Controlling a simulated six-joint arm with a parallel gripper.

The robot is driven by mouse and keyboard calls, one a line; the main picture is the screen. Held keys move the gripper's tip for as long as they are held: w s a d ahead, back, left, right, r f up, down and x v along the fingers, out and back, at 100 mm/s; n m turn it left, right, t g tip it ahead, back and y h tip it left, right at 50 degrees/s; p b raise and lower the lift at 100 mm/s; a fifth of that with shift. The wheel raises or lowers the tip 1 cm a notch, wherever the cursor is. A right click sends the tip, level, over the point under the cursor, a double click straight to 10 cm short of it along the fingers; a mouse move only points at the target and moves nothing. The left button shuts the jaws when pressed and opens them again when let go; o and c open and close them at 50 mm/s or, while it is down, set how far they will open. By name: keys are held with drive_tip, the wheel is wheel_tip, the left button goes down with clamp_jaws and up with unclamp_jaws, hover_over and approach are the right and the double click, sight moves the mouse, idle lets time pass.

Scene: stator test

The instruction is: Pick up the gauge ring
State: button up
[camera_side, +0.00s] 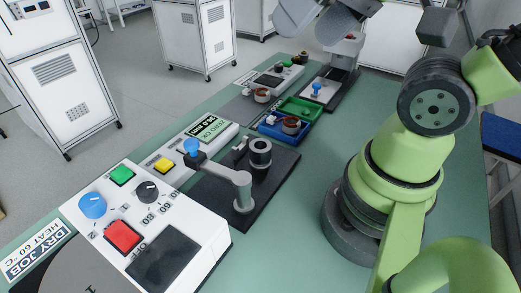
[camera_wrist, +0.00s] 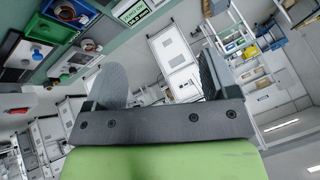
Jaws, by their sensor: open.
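A dark grey, hollow cylinder (camera_side: 260,150), which may be the gauge ring, stands upright on a black base plate (camera_side: 283,173) at mid-picture in the side view. I cannot pick out the ring for certain in the wrist view. My gripper (camera_side: 320,16) is at the top edge of the side view, well above the bench and apart from the cylinder. In the wrist view my gripper (camera_wrist: 162,82) shows its two fingers wide apart with nothing between them.
A blue tray (camera_side: 270,130) with a copper-wound part and a green tray (camera_side: 298,108) lie behind the plate. A control box with a red button (camera_side: 123,236) stands at front left. Another fixture (camera_side: 330,92) stands farther back. The green bench right of the plate is bare.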

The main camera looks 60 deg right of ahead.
drive_tip(key=w+d+f+n+g+h, duration=0.1)
drive_tip(key=w+f+n+g, duration=0.2)
drive_tip(key=w, duration=0.2)
drive_tip(key=n+g+h, duration=0.2)
drive_tip(key=n+g, duration=0.3)
drive_tip(key=n, duration=0.2)
approach(260, 148)
drive_tip(key=shift+s+a+f+n, duration=0.15)
drive_tip(key=shift+s+f, duration=0.2)
drive_tip(key=shift+f, duration=0.25)
drive_tip(key=shift+s+a+f+n, duration=0.2)
drive_tip(key=shift+s+f, duration=0.15)
drive_tip(key=shift+f, duration=0.25)
drive_tip(key=shift+s+d+f, duration=0.1)
drive_tip(key=shift+f, duration=1.45)
drive_tip(key=shift+s+d+f, duration=0.1)
drive_tip(key=shift+s+f, duration=0.05)
drive_tip(key=shift+f, duration=1.35)
drive_tip(key=shift+r, duration=0.1)
drive_tip(key=c, duration=1.3)
